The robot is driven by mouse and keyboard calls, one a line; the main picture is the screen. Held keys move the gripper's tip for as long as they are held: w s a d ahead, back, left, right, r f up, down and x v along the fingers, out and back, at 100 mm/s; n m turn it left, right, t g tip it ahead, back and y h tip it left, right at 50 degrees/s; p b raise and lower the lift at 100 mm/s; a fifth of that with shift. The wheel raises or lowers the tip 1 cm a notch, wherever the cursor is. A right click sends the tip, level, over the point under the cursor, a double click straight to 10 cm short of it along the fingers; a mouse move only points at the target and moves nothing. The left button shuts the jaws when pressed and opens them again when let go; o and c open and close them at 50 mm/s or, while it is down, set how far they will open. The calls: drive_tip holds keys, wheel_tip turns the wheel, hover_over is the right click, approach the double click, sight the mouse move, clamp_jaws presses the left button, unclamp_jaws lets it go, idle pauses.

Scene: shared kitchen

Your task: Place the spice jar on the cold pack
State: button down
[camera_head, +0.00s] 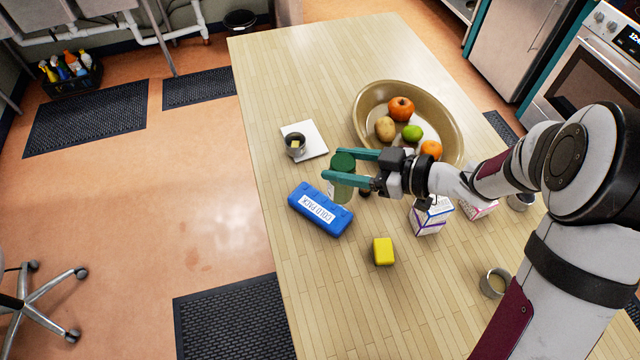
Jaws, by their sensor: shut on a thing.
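The spice jar (343,188) is a see-through green jar with a dark green lid. My gripper (341,168) is shut on it, with one teal finger on either side, and the jar looks upright. The cold pack (302,203) is a blue block with a white "COLD PACK" label, lying on the wooden table. In the picture the jar's lower end overlaps the pack's upper right corner. I cannot tell how far the jar is above the pack, or whether they touch.
A large bowl (456,118) with fruit stands behind my gripper. A white board (314,143) with a small cup (295,146) lies to the upper left. A yellow block (383,251) and a carton (431,216) stand nearer. The table's left edge is close to the pack.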

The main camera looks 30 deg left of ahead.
drive_tip(key=a+f, duration=0.4)
drive_tip(key=f, duration=0.2)
drive_tip(key=shift+s+a+f, duration=0.25)
drive_tip(key=shift+s+f, duration=0.1)
drive_tip(key=shift+f, duration=0.1)
drive_tip(key=shift+c, duration=1)
unclamp_jaws()
